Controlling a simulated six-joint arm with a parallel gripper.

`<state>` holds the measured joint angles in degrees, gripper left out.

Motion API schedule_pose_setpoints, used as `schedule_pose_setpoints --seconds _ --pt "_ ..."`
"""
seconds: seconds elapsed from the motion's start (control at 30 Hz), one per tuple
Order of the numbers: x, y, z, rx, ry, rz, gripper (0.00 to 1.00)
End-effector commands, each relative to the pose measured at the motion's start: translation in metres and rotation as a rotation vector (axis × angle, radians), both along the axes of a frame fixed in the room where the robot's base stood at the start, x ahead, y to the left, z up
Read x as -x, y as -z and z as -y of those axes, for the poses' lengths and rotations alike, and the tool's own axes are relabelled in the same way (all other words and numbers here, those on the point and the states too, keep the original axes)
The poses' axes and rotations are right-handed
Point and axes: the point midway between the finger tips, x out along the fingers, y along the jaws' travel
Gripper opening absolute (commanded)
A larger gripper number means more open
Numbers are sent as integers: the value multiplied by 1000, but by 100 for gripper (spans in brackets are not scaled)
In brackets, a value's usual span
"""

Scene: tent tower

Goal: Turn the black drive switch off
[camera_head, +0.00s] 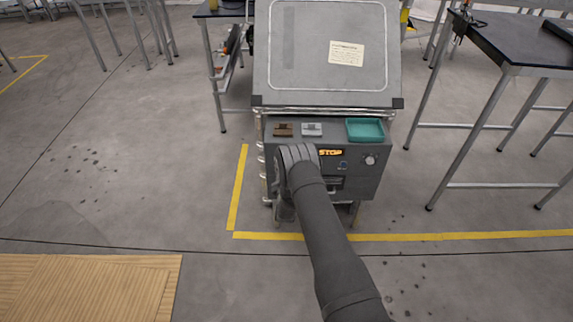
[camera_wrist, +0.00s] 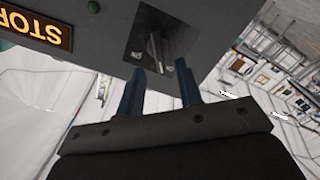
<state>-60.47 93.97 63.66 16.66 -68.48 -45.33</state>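My gripper (camera_wrist: 160,72) is open in the wrist view, its two dark blue fingers apart with nothing between their tips. Just beyond the tips, a dark grey lever (camera_wrist: 157,48) stands in a square recess on the grey panel; it is likely the drive switch, but no label on it shows. The lever lines up with the gap between the fingers, and I see no clear contact. In the head view, my arm and wrist cover this part of the machine (camera_head: 330,70), left of the STOP sign (camera_head: 330,152), so the fingers and lever are hidden there.
A teal tray (camera_head: 365,129), a brown block (camera_head: 283,129) and a light grey block (camera_head: 312,129) sit on the machine's ledge. A round knob (camera_head: 370,160) is at the panel's right. Tables stand at the right.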

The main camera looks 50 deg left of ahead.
Motion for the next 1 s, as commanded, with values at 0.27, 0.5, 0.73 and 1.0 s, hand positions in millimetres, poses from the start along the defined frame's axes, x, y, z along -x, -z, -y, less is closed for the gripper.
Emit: schedule_pose_setpoints --seconds 0.27,0.5,0.73,1.0 --pt "-24 0 -24 -1 0 -1 33" --pt "-29 0 -29 0 -1 0 33" --pt "-29 0 -29 0 0 0 23" --pt "-28 0 -29 0 0 0 0"
